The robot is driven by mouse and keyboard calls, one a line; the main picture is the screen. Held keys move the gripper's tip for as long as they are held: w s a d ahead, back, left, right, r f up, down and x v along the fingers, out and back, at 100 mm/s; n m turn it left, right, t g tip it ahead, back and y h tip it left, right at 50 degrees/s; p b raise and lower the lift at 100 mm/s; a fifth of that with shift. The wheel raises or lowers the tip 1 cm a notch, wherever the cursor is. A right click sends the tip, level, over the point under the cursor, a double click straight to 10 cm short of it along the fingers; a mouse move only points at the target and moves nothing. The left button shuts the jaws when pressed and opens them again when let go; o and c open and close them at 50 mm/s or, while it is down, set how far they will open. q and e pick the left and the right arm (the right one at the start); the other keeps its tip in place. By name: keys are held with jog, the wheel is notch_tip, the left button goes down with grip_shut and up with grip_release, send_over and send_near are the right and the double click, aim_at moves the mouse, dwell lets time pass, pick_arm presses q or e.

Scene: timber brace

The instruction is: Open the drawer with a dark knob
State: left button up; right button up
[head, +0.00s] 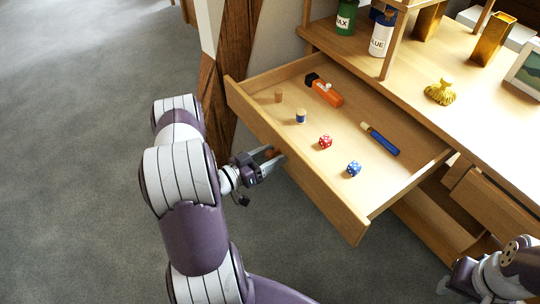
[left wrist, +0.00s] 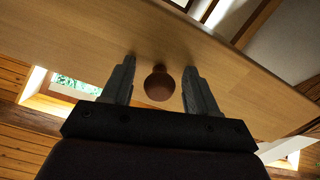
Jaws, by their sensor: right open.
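The wooden drawer (head: 297,178) is pulled well out of the desk, its inside in view. Its dark reddish-brown round knob (left wrist: 159,84) is on the drawer front in the left wrist view. My left gripper (head: 272,158) is at the drawer's front face in the head view. In the left wrist view its two fingers (left wrist: 158,88) stand on either side of the knob, with a gap on each side. My right gripper (head: 452,283) is at the bottom right, open, low beside the desk and away from this drawer.
Inside the drawer are an orange tool (head: 326,93), a red die (head: 325,142), a blue die (head: 354,168), a blue-handled item (head: 381,140) and small cylinders. Another drawer (head: 492,207) is at the right. The carpet (head: 75,150) at left is clear.

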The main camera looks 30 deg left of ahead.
pick_arm(q)
jog(key=shift+s+a+r, duration=0.1)
jog(key=shift+s+a, duration=0.15)
jog(key=shift+s, duration=0.15)
jog(key=p+v, duration=0.1)
jog(key=v, duration=1)
jog(key=shift+s, duration=0.4)
